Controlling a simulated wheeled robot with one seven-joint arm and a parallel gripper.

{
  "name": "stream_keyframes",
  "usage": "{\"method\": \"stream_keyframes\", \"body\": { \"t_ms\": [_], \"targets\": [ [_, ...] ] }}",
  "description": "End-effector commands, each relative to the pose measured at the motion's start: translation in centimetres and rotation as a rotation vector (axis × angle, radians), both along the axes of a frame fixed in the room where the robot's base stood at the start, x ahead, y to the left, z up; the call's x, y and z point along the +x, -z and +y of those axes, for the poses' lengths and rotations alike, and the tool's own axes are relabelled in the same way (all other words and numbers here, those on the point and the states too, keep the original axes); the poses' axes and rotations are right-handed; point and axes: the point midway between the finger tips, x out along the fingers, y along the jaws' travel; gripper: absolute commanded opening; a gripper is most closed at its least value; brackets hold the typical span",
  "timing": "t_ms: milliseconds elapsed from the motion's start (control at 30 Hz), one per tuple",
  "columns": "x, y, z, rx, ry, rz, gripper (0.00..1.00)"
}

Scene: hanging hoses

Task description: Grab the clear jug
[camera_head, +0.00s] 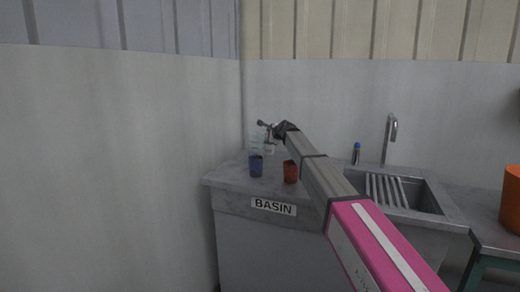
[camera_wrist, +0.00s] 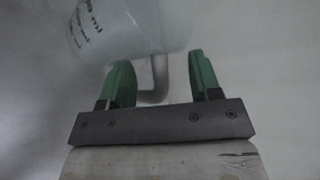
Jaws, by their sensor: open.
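The clear jug (camera_head: 256,142) stands at the back left of the basin counter, behind the blue cup and partly hidden by my gripper. In the wrist view the translucent jug (camera_wrist: 140,28) fills the top, with dark printed marks on its side. Its handle (camera_wrist: 158,82) reaches down between my two green fingers. My gripper (camera_head: 267,130) is at the jug in the head view. In the wrist view my gripper (camera_wrist: 158,68) is open, with a finger on each side of the handle and gaps between.
A blue cup (camera_head: 256,166) and a red cup (camera_head: 291,172) stand on the counter (camera_head: 225,178) in front of the jug. A sink (camera_head: 425,197) with a tap (camera_head: 389,137) and a blue bottle (camera_head: 356,154) are to the right. Walls close off the left and back.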

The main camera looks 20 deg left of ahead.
Motion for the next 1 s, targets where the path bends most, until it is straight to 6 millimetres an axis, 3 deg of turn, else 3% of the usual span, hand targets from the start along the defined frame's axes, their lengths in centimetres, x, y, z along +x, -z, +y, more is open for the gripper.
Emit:
{"method": "stream_keyframes", "body": {
  "t_ms": [200,233,400,800,1000],
  "targets": [
    [0.09,0.07,0.1,0.001,0.0,-0.001,0.57],
    [0.09,0.07,0.1,0.001,0.0,-0.001,0.51],
    [0.08,0.08,0.09,-0.001,0.0,-0.001,0.0],
    [0.02,0.4,0.06,-0.009,-0.002,0.002,0.0],
    [0.05,-0.59,0.06,-0.01,-0.003,0.001,0.0]
  ]
}}
